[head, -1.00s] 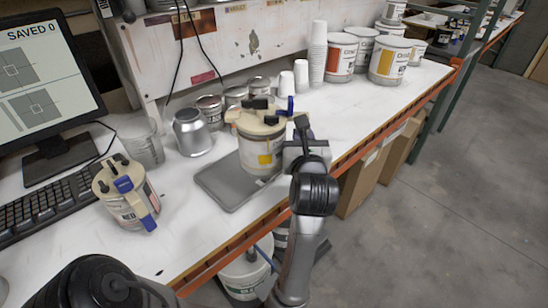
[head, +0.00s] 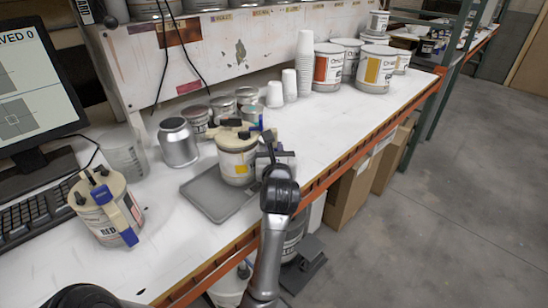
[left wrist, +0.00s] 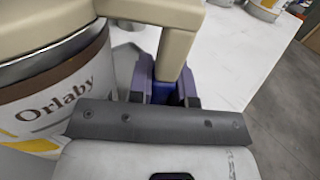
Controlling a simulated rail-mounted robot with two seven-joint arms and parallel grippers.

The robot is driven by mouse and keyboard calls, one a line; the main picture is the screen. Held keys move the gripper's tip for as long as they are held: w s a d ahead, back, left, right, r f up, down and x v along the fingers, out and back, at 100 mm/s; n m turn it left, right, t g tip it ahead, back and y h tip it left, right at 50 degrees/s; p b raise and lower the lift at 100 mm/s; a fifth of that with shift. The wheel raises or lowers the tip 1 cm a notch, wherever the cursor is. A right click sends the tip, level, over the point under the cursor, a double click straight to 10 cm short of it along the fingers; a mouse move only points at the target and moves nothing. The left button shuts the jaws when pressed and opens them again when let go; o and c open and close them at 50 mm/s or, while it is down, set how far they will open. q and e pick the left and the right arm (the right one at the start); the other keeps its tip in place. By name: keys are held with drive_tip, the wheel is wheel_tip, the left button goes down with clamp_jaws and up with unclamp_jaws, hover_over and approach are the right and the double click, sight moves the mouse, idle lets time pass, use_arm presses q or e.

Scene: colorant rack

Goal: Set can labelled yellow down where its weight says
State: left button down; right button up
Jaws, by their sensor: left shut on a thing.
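The can with a yellow patch (head: 232,167) has a beige lid clamp with black knobs and a blue handle. It is upright over the back right part of a grey flat plate (head: 212,208); I cannot tell whether it touches it. My left gripper (head: 268,152) is shut on the can's handle, at the can's right side. In the left wrist view the fingers close around the blue and beige handle (left wrist: 176,45), beside the can's "Orlaby" label (left wrist: 55,105). My right gripper is not in view.
A can marked RED (head: 105,220) with a similar clamp stands front left. A monitor (head: 30,85), keyboard (head: 30,215), clear beaker (head: 124,155) and silver bottle (head: 178,143) stand left and behind. White cups (head: 304,65) and large cans (head: 375,70) stand at the back. The right bench stretch is clear.

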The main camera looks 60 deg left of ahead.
use_arm(q)
drive_tip(key=shift+f, duration=0.65)
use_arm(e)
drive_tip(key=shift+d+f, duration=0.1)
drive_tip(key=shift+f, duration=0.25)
use_arm(q)
drive_tip(key=shift+r, duration=0.1)
drive_tip(key=shift+f, duration=0.2)
drive_tip(key=c, duration=1.1)
unclamp_jaws()
drive_tip(key=shift+o, duration=0.2)
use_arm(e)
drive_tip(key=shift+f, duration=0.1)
